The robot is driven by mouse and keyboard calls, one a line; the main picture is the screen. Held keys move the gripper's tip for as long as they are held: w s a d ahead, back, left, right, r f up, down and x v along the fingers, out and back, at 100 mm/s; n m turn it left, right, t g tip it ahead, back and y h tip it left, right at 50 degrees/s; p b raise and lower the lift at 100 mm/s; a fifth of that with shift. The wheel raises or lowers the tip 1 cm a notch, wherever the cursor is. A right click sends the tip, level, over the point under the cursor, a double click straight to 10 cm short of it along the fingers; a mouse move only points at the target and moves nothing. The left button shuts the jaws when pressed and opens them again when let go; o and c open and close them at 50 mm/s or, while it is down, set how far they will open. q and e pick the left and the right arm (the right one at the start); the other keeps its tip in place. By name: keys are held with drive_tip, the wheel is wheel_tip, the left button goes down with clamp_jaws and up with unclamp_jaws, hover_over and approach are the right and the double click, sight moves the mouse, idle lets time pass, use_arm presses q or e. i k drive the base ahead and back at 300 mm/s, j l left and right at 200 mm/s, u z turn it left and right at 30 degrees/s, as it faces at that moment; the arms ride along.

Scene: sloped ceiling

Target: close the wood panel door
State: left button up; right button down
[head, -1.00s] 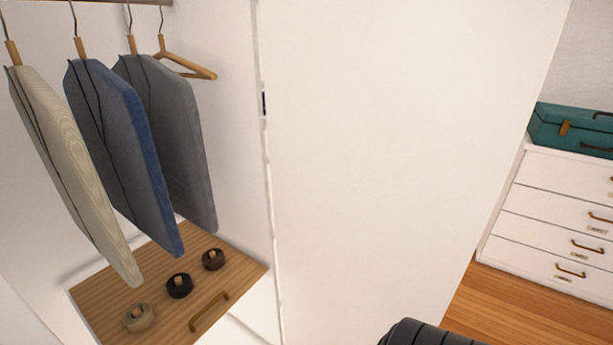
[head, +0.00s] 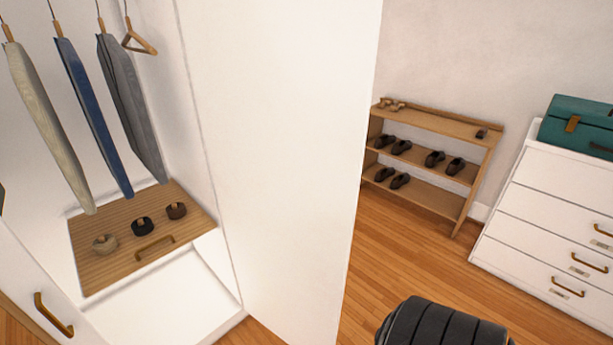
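A tall plain white panel (head: 285,130) fills the middle of the head view. It meets the open wardrobe along its left edge and looks like a door standing open, though its outer face and any handle are hidden. Another white panel (head: 28,290) with a brass handle (head: 54,315) shows at the lower left, partly cut off. Neither panel has visible wood grain. The wardrobe interior is exposed between them. Neither of my grippers is in view, and no contact with the panels shows.
Clothes (head: 75,110) hang above a wooden pull-out tray (head: 95,265). A shoe rack (head: 432,125) and white drawers (head: 545,215) with a teal case (head: 580,125) stand right. Wooden floor (head: 400,265) is clear between. A black ribbed part, likely mine, is at the bottom.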

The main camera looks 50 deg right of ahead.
sight(282, 89)
drive_tip(key=k+l+u, duration=0.1)
drive_tip(key=l, duration=0.3)
drive_tip(key=k+l+u, duration=0.15)
drive_tip(key=l, duration=0.25)
drive_tip(key=k+l+u, duration=0.1)
drive_tip(key=l, duration=0.3)
drive_tip(key=k+l+u, duration=0.1)
drive_tip(key=l, duration=0.25)
drive_tip(key=k+l+u, duration=0.15)
drive_tip(key=k+l, duration=0.15)
